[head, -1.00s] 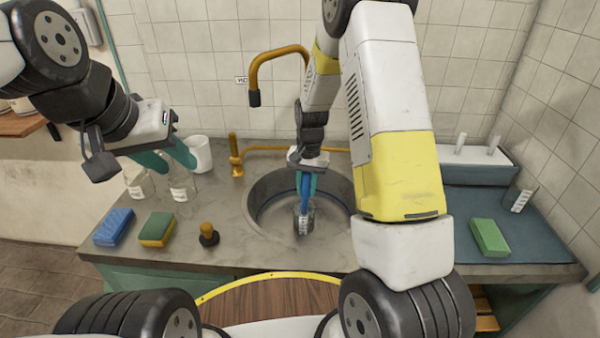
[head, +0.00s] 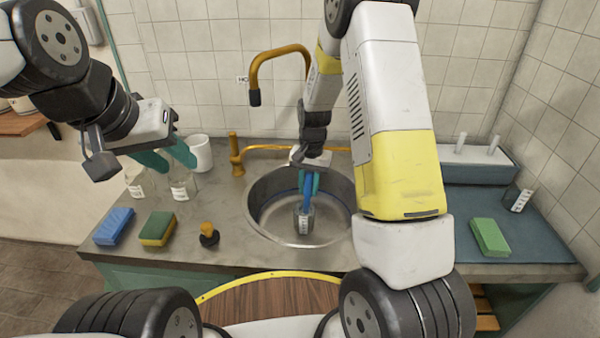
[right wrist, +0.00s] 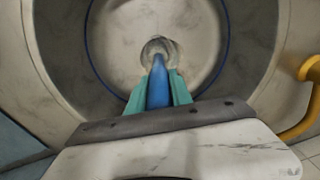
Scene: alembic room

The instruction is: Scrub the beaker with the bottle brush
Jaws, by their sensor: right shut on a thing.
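My right gripper (head: 310,182) is shut on the blue handle above the beaker. In the right wrist view, its teal fingers flank the handle (right wrist: 158,85) and the beaker (right wrist: 159,48) lies beyond the handle's far end. My left gripper (head: 167,157) is open and empty, its teal fingers apart above the counter at the left.
The metal sink (head: 270,228) has a brass tap (head: 272,62) behind it. Glassware (head: 183,188) and a white mug (head: 200,154) stand near my left gripper. Blue (head: 114,227) and green-yellow (head: 157,229) sponges lie at front left. A green sponge (head: 489,237) and another beaker (head: 517,198) are right.

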